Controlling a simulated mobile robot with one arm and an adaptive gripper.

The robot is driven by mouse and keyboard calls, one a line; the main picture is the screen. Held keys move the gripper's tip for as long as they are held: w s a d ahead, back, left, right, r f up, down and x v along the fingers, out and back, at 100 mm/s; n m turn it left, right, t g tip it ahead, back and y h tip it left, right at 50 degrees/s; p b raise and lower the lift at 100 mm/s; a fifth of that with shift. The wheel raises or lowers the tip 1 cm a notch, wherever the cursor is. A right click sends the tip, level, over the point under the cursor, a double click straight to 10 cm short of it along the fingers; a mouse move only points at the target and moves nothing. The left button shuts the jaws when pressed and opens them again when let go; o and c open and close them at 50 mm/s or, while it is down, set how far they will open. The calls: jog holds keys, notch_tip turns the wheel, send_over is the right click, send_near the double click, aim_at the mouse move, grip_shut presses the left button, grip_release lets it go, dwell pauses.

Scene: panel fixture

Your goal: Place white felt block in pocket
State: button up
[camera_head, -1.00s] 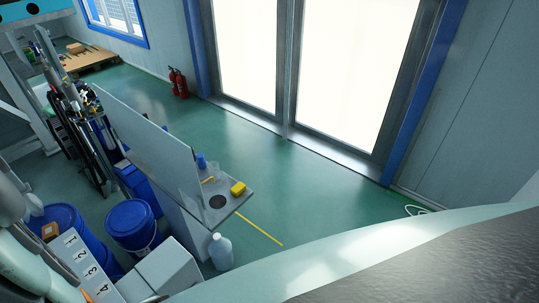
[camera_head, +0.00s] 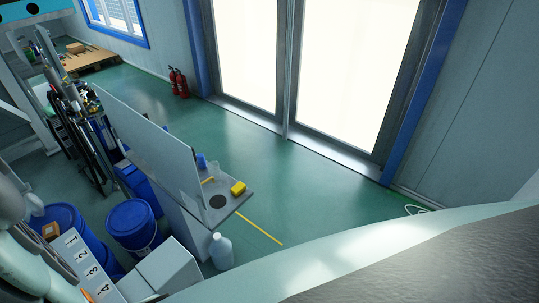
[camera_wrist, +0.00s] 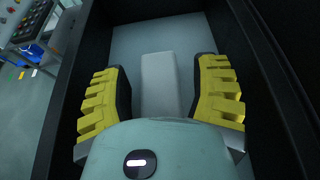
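A pale grey-white block (camera_wrist: 160,90), which looks like the white felt block, stands between my fingers in the wrist view. My gripper (camera_wrist: 159,66) has yellow ribbed fingers with dark pads, one on each side of the block. The fingers are spread, and a narrow gap shows between each pad and the block. The block's near end is hidden by my gripper's body. The block is inside a dark-walled box (camera_wrist: 69,75) with a grey floor (camera_wrist: 205,35). I cannot make out a pocket for certain. The gripper and block do not show in the head view.
The box's dark right wall (camera_wrist: 262,60) runs close beside the right finger. A panel with buttons (camera_wrist: 28,22) stands at the upper left of the wrist view. The head view shows a numbered panel (camera_head: 83,262), blue drums (camera_head: 130,222) and a white box (camera_head: 168,268).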

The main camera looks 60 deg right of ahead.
jog(key=shift+r, duration=0.15)
jog(key=shift+s+d+r, duration=0.1)
jog(key=shift+d, duration=0.15)
jog(key=shift+b+v, duration=0.85)
jog(key=shift+v, duration=1)
jog(key=b+v, duration=0.1)
jog(key=v, duration=0.1)
jog(key=b+v, duration=0.1)
jog(key=v, duration=0.1)
jog(key=b+v, duration=0.1)
jog(key=v, duration=0.1)
jog(key=shift+d, duration=0.15)
jog(key=shift+d+r+b, duration=0.35)
jog(key=shift+d, duration=0.3)
jog(key=shift+r, duration=0.15)
